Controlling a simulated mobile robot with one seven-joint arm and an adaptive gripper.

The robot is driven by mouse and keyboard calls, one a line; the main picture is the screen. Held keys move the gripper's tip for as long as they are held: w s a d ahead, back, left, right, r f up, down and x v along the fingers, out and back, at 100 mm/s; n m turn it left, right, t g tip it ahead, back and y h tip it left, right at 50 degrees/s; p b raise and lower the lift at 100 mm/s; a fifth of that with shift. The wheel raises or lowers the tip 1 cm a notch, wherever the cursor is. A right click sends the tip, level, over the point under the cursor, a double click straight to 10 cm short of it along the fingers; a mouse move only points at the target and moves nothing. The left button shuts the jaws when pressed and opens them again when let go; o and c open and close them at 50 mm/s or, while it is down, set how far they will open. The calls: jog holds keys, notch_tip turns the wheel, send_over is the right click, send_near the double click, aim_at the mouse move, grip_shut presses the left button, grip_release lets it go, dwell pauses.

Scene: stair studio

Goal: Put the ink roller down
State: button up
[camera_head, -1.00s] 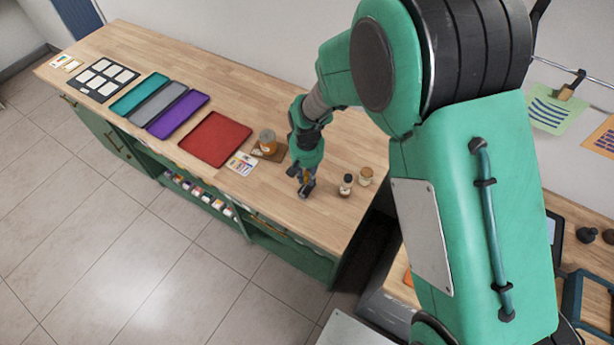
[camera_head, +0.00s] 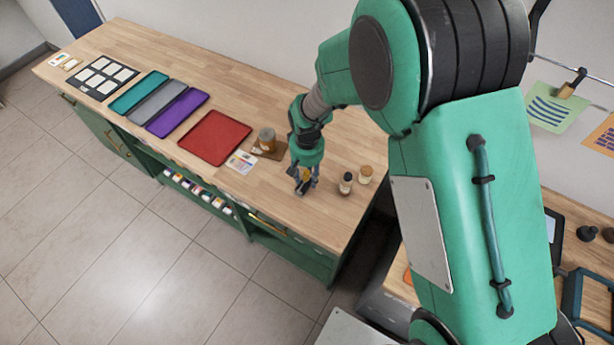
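My gripper (camera_head: 304,184) points down at the near right part of the wooden worktop (camera_head: 290,213), low over or at its surface. Its grey fingers look spread apart. A small ink roller with an orange-brown part (camera_head: 307,174) shows between and behind the fingers, with a dark part low down. The roller is mostly hidden by the fingers, and I cannot tell whether they still touch it.
Two small bottles, one dark (camera_head: 346,183) and one amber (camera_head: 365,174), stand close right of my gripper. A jar (camera_head: 267,140) on a brown board and a card (camera_head: 241,162) lie left. Farther left are red (camera_head: 214,138), purple (camera_head: 178,114), grey and teal trays. The worktop's front edge is close.

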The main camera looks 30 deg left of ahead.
notch_tip(320, 180, up, 13)
jog(key=p, duration=0.1)
dwell(0.5)
jog(key=shift+f, duration=0.1)
dwell(0.4)
dwell(0.3)
jog(key=w+d+r+m+t+y, duration=0.1)
jog(key=w+d+r+m, duration=0.1)
jog(key=d+r, duration=1)
jog(key=w+d+r+m+t, duration=0.1)
jog(key=d+r+m, duration=0.1)
jog(key=d+r, duration=0.95)
jog(key=s+d+r+m+t, duration=0.1)
jog(key=s+d+r, duration=0.1)
jog(key=s+d, duration=0.4)
jog(key=s+d+r+m+t, duration=0.1)
jog(key=s+d, duration=0.5)
jog(key=d, duration=0.6)
jog(key=s+d+r+m+t+h, duration=0.1)
jog(key=s+d, duration=0.4)
jog(key=d, duration=0.5)
jog(key=shift+s+r+m+t, duration=0.3)
jog(key=shift+s+r+m, duration=0.1)
jog(key=shift+r+m, duration=0.55)
